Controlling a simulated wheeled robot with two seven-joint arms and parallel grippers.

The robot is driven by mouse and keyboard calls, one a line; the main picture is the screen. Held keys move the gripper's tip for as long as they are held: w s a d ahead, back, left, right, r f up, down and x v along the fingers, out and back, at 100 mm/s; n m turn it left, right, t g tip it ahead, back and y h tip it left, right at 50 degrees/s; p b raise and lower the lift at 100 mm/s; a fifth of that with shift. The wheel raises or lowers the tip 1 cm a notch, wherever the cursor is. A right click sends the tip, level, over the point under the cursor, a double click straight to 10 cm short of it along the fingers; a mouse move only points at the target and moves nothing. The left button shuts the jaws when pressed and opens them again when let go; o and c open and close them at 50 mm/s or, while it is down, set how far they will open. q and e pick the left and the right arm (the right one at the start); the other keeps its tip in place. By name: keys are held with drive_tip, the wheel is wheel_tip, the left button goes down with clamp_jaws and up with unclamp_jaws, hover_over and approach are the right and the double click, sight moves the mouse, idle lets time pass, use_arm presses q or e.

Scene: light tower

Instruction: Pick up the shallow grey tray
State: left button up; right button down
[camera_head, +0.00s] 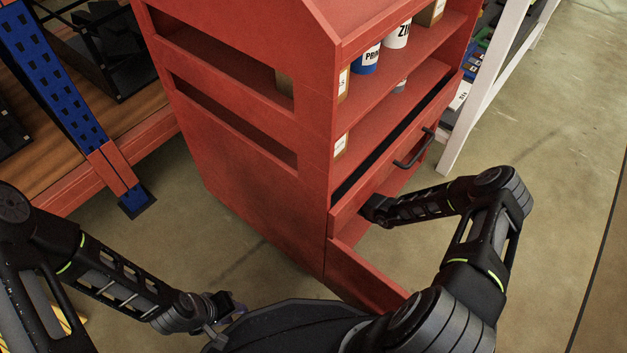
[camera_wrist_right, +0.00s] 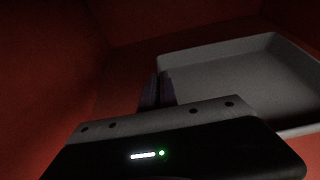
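The shallow grey tray (camera_wrist_right: 235,75) lies inside a red compartment, at the right of the right wrist view. My right gripper (camera_wrist_right: 158,90) is at the tray's left rim, its two dark fingers close together with the rim's edge running in between them. It looks shut on that rim, though the fingertips are dim. In the head view the right arm reaches into the lower opening of the red cabinet (camera_head: 255,190), and the tray is hidden there. My left gripper (camera_head: 226,316) hangs low at the left of my body, empty, its fingers apart.
A drawer front with a black handle (camera_head: 413,149) is just above the right arm. A low red door or panel (camera_head: 365,278) stands out below. Cans (camera_head: 367,58) and boxes stand on upper shelves. A white rack post (camera_head: 488,95) is at right; floor beyond is clear.

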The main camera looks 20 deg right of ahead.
drive_tip(key=s+d+p, duration=0.3)
drive_tip(key=s+d, duration=0.5)
drive_tip(key=s, duration=0.5)
drive_tip(key=shift+s+p, duration=0.35)
